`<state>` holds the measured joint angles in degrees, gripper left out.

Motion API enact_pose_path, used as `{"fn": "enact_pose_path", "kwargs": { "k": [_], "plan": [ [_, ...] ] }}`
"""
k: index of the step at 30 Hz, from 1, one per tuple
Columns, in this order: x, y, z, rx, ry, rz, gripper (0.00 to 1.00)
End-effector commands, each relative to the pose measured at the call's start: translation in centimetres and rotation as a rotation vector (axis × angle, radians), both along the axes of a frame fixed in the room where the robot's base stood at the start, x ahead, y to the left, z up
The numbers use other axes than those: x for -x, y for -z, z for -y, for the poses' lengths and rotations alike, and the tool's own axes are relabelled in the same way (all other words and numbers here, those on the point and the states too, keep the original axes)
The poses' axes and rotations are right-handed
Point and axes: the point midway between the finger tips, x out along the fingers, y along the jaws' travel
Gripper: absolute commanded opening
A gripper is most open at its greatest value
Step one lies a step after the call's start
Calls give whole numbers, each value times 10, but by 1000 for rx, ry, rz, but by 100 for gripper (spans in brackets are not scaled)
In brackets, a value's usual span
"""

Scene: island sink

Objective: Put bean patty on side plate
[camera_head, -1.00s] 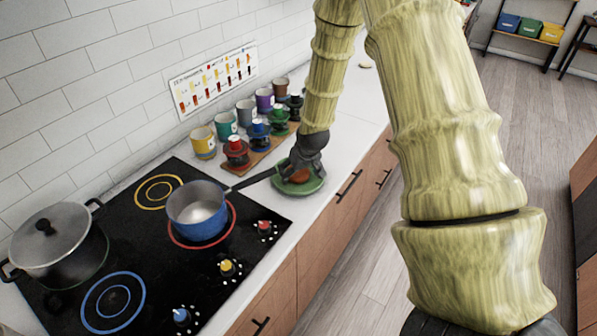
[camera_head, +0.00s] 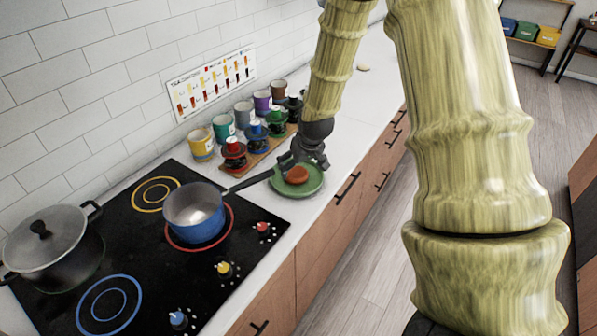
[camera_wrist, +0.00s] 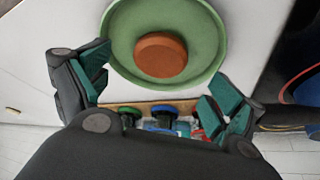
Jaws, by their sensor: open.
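The bean patty (camera_head: 297,174) is a brown-orange disc lying on the green side plate (camera_head: 312,188). The plate rests on the white counter to the right of the stove. In the wrist view the patty (camera_wrist: 161,54) lies inside the rim of the plate (camera_wrist: 205,22), a little below its centre. My gripper (camera_head: 290,163) is just above the far side of the plate.
A blue pot (camera_head: 196,216) stands on the black cooktop (camera_head: 150,262), its handle reaching toward the plate. A lidded grey pot (camera_head: 50,245) is at left. Coloured cups (camera_head: 201,143) and small jars on a wooden board (camera_head: 262,156) stand behind. The counter further back is mostly clear.

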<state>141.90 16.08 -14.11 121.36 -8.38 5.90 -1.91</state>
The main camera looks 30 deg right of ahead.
Motion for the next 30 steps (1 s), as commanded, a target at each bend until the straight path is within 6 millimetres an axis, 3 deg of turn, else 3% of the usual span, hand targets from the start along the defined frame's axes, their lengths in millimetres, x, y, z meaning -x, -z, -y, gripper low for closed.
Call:
{"fn": "enact_pose_path", "kwargs": {
  "k": [15,30],
  "plan": [
    [22,-49,-4,0,0,1,93],
    [27,-60,-5,0,0,-1,93]
  ]
}}
